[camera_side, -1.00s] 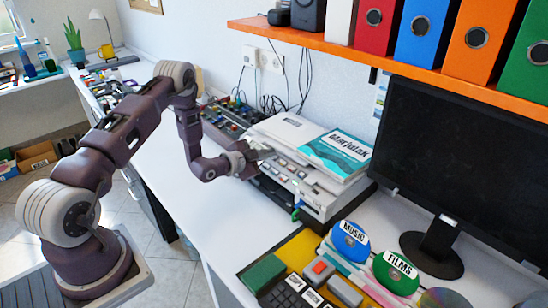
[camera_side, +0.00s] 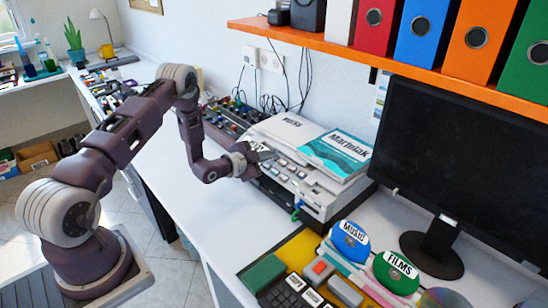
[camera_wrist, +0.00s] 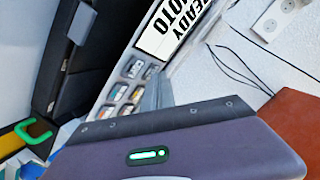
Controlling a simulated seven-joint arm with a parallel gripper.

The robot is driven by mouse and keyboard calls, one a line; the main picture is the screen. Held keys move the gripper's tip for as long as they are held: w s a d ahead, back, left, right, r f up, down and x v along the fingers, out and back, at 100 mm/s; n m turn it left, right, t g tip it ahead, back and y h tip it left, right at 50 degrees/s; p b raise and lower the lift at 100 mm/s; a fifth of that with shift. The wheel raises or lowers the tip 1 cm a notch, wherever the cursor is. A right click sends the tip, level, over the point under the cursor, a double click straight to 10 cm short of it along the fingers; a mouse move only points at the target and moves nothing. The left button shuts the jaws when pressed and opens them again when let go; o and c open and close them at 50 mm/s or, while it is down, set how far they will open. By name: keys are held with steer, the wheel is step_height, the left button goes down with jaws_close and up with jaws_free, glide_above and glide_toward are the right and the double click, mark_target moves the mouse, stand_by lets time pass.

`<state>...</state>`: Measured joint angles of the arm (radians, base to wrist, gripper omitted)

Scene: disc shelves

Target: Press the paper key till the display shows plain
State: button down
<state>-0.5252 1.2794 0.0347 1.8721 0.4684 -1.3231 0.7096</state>
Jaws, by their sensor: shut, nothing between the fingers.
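The grey-white printer (camera_side: 325,200) stands on the white desk in the side view. Its display (camera_wrist: 174,28) shows black letters on white in the wrist view, cut by the top edge; they read like "READY" and "PHOTO". Small keys (camera_wrist: 130,90) with coloured pictures sit in two rows beside the display; which one is the paper key is too small to tell. My gripper (camera_side: 266,154) is shut and empty over the printer's front panel. Its fingers (camera_wrist: 157,92) show between the keys and the wall side in the wrist view. Whether the tips touch the panel cannot be told.
A teal-and-white paper pack (camera_side: 337,152) lies on the printer. A black monitor (camera_side: 465,155) stands at the right, under an orange shelf (camera_side: 420,68) of binders. Blue and green discs (camera_side: 350,240) stand in front. Cables hang behind.

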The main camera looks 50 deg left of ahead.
steer(key=shift+r, duration=0.1)
steer(key=shift+s+r, duration=0.4)
steer(key=shift+r, duration=0.2)
steer(key=r, duration=0.1)
steer(key=s+r, duration=0.1)
steer(key=r, duration=0.1)
steer(key=s+r, duration=0.1)
steer(key=shift+s+r, duration=0.2)
steer(key=shift+s, duration=0.05)
stand_by(0.5)
